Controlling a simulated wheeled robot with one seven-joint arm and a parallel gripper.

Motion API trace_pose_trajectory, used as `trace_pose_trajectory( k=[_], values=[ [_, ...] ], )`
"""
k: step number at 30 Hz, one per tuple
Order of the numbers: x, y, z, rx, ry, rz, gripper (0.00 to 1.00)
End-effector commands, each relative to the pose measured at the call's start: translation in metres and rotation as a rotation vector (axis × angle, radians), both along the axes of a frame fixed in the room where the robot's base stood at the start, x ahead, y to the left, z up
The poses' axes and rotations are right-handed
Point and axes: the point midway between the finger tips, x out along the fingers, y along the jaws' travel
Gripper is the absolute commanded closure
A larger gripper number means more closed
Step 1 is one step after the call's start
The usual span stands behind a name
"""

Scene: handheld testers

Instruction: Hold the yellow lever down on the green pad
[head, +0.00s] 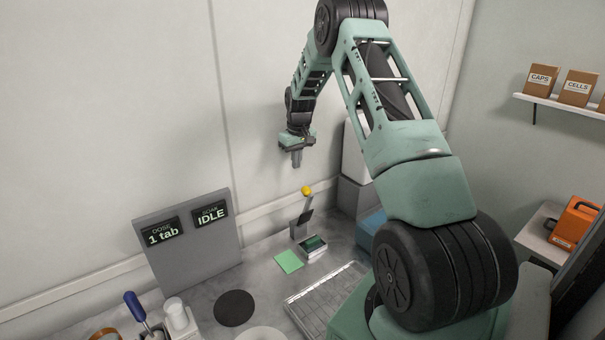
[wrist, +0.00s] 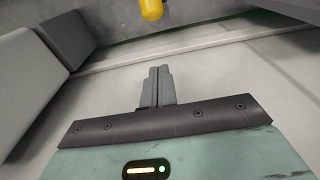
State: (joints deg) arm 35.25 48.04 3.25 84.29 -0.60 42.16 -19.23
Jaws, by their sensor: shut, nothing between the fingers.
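The yellow lever knob (head: 306,190) tops a raised grey lever that stands by a small tester (head: 313,246) with a dark green screen. The lever is up, not down. A flat light green square pad (head: 289,262) lies on the bench just left of the tester. My gripper (head: 296,164) points down above and slightly left of the knob, apart from it. In the wrist view its fingers (wrist: 160,70) are together with nothing between them. The yellow knob (wrist: 152,8) shows at the top edge of that view, partly cut off.
A grey panel (head: 190,250) at left reads "DOSE 1 tab" and "SOAK IDLE". A black disc (head: 234,308), a white bottle (head: 177,313), a blue-handled tool (head: 135,305) and a clear tray (head: 325,298) lie nearer. A blue box (head: 372,221) and grey boxes (head: 354,194) stand right of the lever.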

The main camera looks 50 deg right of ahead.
Motion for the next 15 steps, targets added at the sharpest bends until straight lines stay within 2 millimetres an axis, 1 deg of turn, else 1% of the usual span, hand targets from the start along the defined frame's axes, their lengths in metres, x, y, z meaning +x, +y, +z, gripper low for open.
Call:
trace_pose_trajectory(
  k=[3, 5, 6, 9, 12, 15],
  values=[
    [0.002, 0.000, -0.023, 0.003, 0.003, 0.000, 1.00],
    [0.003, 0.000, -0.034, 0.003, 0.003, 0.000, 1.00],
    [-0.005, 0.001, -0.031, 0.002, 0.003, -0.001, 1.00],
    [-0.018, 0.004, -0.036, 0.001, 0.002, -0.001, 1.00],
    [-0.027, 0.006, -0.041, 0.000, 0.001, 0.000, 1.00],
    [-0.032, 0.008, -0.044, -0.001, 0.000, 0.001, 1.00]
  ],
)
